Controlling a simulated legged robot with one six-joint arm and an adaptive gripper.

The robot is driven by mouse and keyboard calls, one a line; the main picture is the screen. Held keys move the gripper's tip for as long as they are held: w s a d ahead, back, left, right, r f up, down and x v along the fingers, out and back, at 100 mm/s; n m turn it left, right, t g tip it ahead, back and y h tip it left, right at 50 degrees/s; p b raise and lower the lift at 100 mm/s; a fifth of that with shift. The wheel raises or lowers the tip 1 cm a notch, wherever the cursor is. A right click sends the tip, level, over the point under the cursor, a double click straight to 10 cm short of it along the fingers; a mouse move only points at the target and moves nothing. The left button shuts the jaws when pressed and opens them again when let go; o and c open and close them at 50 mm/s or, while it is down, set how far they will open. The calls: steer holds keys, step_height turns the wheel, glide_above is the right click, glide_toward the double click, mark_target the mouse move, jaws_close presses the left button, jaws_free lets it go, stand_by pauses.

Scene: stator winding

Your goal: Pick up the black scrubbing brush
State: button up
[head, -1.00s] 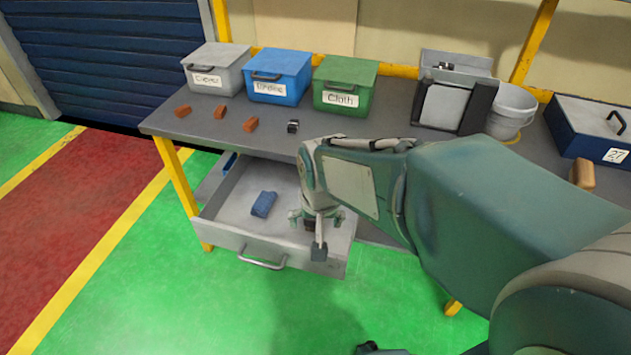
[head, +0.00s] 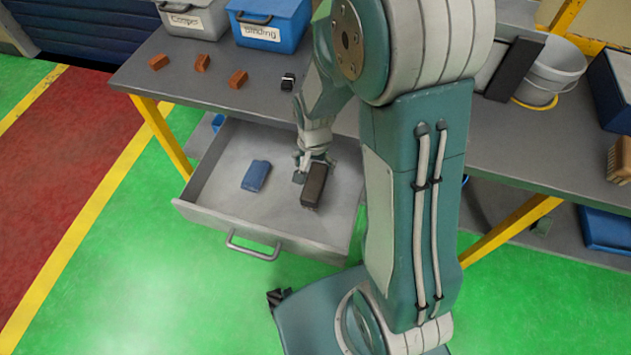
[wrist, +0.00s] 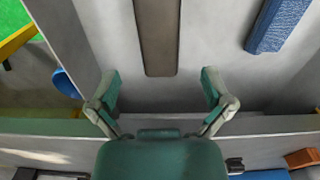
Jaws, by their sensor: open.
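The black scrubbing brush (head: 314,187) looks like a long dark block and lies in the right part of the open grey drawer (head: 221,166). Its bristles are not visible. My gripper (head: 313,167) is over the drawer at the brush's far end. In the wrist view the brush (wrist: 157,38) points at the gap between the fingers of my gripper (wrist: 161,88). The fingers are spread wide and empty, with the brush's near end just ahead of them. I cannot tell the exact height of the fingers above the drawer floor.
A blue block-like item (head: 256,176) lies left of the brush in the drawer. The grey worktop (head: 205,85) overhangs the drawer's back. On it are several orange-brown blocks, a small black item (head: 288,81), a grey bin (head: 193,17), a blue bin (head: 268,22) and a bucket (head: 550,72).

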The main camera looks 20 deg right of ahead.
mark_target(315, 180)
step_height(315, 180, down, 2)
steer(key=shift+a+f, duration=0.15)
steer(key=shift+f, duration=0.1)
step_height(315, 180, down, 5)
steer(key=c, duration=1.2)
